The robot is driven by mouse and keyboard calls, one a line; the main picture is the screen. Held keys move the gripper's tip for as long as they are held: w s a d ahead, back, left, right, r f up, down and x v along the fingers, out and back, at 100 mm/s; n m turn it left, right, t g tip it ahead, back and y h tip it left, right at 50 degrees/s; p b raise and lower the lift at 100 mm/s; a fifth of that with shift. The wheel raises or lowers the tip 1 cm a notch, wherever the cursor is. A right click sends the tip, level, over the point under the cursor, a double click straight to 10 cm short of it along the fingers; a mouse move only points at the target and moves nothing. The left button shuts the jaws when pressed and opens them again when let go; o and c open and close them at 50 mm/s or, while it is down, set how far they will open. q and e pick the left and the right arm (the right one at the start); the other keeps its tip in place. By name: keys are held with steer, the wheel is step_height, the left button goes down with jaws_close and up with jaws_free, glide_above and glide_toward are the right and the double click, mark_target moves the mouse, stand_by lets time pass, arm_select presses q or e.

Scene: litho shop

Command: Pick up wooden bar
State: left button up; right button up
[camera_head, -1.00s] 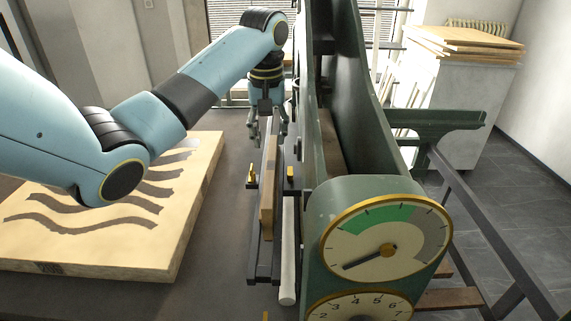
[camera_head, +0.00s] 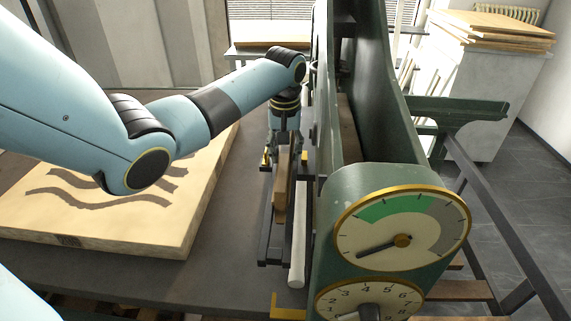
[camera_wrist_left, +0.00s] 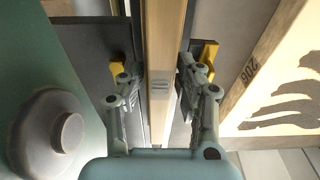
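The wooden bar (camera_head: 281,190) is a long, narrow piece standing on edge in a dark rail holder (camera_head: 266,240) beside the green press. In the left wrist view the bar (camera_wrist_left: 165,40) runs up through the middle, with a small dark mark on its top. My left gripper (camera_head: 284,146) is over the bar's far part. The bar's lower faces are hidden there. My right gripper is not in view.
The green press (camera_head: 345,210) with dials is close on the right of the bar. A white rod (camera_head: 300,235) lies between them. Yellow pieces (camera_wrist_left: 208,54) flank the bar near the fingers. A pale block with dark wavy shapes (camera_head: 130,225) lies to the left.

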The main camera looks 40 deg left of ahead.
arm_select(q)
jaws_close()
steer(key=shift+r, duration=0.1)
